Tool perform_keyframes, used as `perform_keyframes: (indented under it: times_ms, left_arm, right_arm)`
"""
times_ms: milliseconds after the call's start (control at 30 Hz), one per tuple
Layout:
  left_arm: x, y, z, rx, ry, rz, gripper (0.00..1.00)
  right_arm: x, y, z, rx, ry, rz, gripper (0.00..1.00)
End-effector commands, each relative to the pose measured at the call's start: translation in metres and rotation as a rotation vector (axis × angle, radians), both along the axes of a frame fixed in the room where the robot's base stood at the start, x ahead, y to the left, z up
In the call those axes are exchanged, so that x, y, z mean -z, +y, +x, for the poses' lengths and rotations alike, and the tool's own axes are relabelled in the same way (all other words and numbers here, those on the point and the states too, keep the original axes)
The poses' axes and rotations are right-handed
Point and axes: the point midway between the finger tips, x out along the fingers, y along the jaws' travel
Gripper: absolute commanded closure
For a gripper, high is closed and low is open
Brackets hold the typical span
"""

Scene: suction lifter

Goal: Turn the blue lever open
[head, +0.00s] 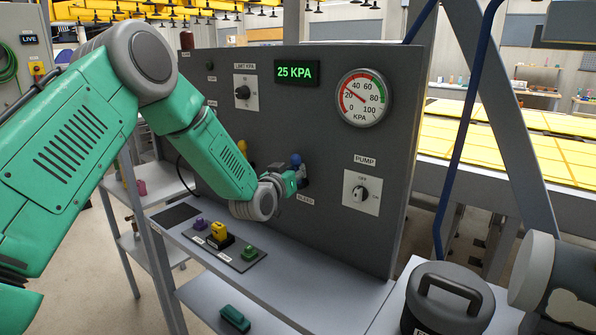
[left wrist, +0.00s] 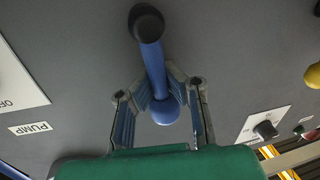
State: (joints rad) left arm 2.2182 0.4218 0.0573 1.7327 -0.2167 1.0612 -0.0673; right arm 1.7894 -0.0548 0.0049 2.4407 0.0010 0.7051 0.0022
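The blue lever (left wrist: 152,68) is on the dark grey panel (head: 330,125). In the left wrist view it runs from a black pivot at the top down to a round blue knob. In the head view only its blue end (head: 296,160) shows, above the BLEED label. My left gripper (left wrist: 158,78) is at the lever, its two fingers angled inward on either side of the shaft, seemingly closed on it. The knob sits between the fingers. In the head view the left gripper (head: 292,181) is partly hidden by its own wrist. My right gripper is not in view.
Below, a shelf carries a plate with purple, yellow and green pieces (head: 219,236). A dark lidded canister (head: 447,300) stands at the lower right.

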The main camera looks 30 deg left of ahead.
Motion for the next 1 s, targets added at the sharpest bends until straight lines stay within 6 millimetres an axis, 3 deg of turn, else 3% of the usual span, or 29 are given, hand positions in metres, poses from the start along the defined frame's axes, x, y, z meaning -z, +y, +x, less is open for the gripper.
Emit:
perform_keyframes:
  times_ms: [33, 567, 1000]
  left_arm:
    - [0.012, 0.003, -0.004, -0.003, 0.027, -0.020, 1.00]
    - [0.020, 0.023, -0.003, -0.007, 0.059, -0.446, 1.00]
    - [0.036, 0.036, -0.003, -0.009, 0.093, -0.862, 1.00]
  right_arm:
    - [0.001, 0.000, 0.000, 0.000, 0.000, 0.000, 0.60]
    - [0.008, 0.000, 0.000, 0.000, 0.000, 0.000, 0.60]
    - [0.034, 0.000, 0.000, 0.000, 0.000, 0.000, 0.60]
